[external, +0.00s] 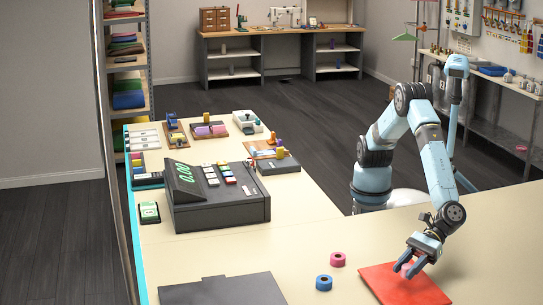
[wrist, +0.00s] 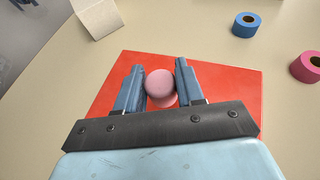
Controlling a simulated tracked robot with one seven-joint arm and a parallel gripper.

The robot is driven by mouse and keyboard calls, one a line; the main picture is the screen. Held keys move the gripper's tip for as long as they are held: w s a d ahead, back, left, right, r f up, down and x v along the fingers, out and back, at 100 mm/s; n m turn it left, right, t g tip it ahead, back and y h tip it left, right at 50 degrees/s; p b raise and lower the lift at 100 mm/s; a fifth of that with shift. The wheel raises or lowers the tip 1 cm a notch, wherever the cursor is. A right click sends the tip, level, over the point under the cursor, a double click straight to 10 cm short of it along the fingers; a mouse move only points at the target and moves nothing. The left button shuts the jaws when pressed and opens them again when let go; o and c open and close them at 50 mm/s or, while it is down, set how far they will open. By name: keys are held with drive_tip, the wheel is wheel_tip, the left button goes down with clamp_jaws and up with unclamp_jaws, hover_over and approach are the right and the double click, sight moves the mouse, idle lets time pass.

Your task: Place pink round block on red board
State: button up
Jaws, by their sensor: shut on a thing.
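The pink round block (wrist: 160,84) is between the two fingers of my gripper (wrist: 160,82) in the wrist view. My gripper is shut on it. The red board (wrist: 232,88) lies flat under the fingers and the block. In the external view my gripper (external: 409,268) points down over the red board (external: 400,292), and its fingers mostly hide the block. I cannot tell whether the block touches the board.
A blue ring (external: 324,283) and a pink ring (external: 337,259) stand on the table left of the board. A dark grey flat panel (external: 222,291) lies further left, near a cash register (external: 215,195). A pale block (wrist: 97,17) shows in the wrist view.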

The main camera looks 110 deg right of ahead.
drive_tip(key=shift+f, duration=1.5)
drive_tip(key=shift+f, duration=0.15)
drive_tip(key=o, duration=1)
drive_tip(key=shift+r, duration=0.2)
drive_tip(key=v, duration=1.2)
